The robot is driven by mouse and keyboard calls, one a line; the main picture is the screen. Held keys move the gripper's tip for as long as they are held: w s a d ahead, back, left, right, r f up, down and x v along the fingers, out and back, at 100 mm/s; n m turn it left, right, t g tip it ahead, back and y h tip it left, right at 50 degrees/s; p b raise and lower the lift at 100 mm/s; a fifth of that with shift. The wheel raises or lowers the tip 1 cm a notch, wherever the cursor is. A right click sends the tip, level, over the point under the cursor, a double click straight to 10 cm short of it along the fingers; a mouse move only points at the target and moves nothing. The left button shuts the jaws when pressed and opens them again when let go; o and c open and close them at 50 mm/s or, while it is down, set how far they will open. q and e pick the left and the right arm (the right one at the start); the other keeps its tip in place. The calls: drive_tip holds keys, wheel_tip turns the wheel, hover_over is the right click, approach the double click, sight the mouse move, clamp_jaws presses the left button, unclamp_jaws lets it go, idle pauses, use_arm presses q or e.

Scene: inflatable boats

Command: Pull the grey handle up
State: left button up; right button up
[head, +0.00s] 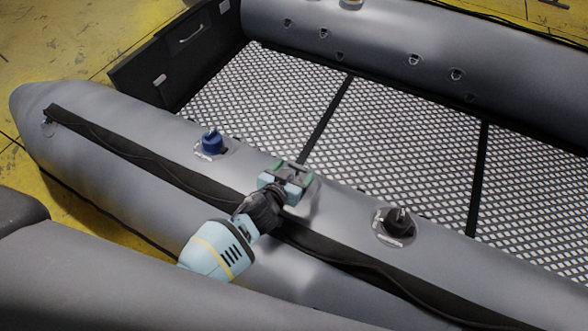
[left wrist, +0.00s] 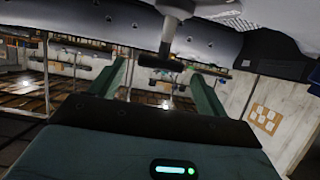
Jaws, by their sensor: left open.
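The grey inflatable boat (head: 130,125) lies across the head view. My left gripper (head: 292,172) is over its near tube, between a blue valve cap and a black one; its green-tipped fingers look open. In the left wrist view my left gripper (left wrist: 162,88) has its green fingers apart. A grey stem (left wrist: 178,8) with a dark crosspiece (left wrist: 166,60) comes down from the boat in front of the finger gap. It may be the grey handle, but I cannot tell for sure. In the head view the gripper hides what is beneath it. My right gripper is not in view.
The blue valve cap (head: 211,141) stands left of the gripper and the black valve cap (head: 398,220) right of it. A black strip (head: 150,158) runs along the tube. The patterned boat floor (head: 400,135) is clear. A dark grey rounded surface (head: 110,265) fills the lower left.

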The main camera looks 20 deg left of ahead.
use_arm(q)
drive_tip(key=p+v, duration=0.1)
drive_tip(key=v, duration=0.6)
drive_tip(key=shift+p, duration=0.3)
drive_tip(key=shift+s+r, duration=0.1)
